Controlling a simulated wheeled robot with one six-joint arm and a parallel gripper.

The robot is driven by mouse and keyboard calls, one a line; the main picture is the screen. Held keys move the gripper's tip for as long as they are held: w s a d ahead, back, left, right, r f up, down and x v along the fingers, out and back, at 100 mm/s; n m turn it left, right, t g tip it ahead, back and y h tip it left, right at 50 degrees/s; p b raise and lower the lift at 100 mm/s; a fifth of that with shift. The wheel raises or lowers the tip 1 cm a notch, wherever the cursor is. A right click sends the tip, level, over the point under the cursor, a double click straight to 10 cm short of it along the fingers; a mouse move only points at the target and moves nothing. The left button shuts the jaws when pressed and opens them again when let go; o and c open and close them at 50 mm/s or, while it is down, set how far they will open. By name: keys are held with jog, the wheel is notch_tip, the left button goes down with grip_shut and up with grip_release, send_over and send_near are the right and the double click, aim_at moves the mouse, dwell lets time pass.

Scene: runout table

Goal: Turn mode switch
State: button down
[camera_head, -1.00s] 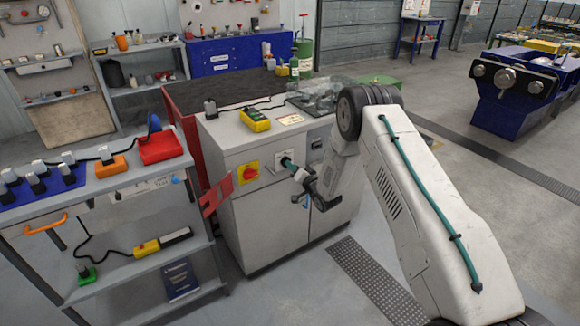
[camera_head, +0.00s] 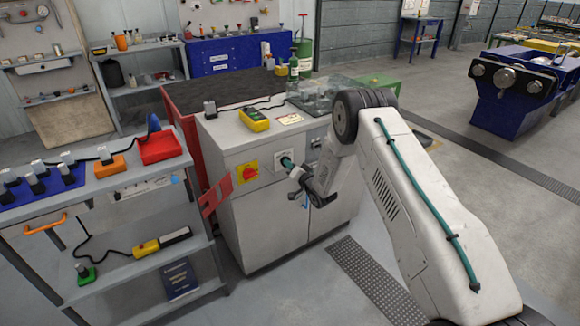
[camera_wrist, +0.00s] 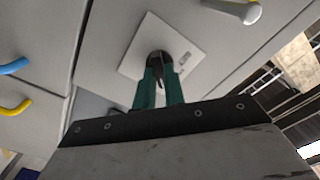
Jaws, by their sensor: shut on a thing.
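The mode switch is a dark round knob (camera_wrist: 158,57) on a white square plate (camera_wrist: 190,47), in the upper middle of the wrist view. My gripper (camera_wrist: 162,75) has its two teal fingers closed around the knob, which is mostly hidden between them. In the head view my gripper (camera_head: 285,160) reaches the upper front of the grey cabinet (camera_head: 262,220), where the plate (camera_head: 266,171) shows partly behind the fingers. The knob itself is hidden there, and I cannot read its pointer.
A red rotary knob on a yellow plate (camera_head: 248,173) sits just left of the switch. A red bracket (camera_head: 216,196) stands at the cabinet's left edge. A yellow handheld device (camera_head: 254,120) lies on top. A loaded shelf cart (camera_head: 105,190) stands left.

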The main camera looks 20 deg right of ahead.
jog(key=shift+s+a+f+n, duration=0.1)
jog(key=shift+n, duration=4.2)
jog(key=shift+a+n, duration=0.1)
jog(key=shift+n, duration=4.2)
jog(key=c, duration=1.5)
grip_release()
jog(key=shift+s+d, duration=0.1)
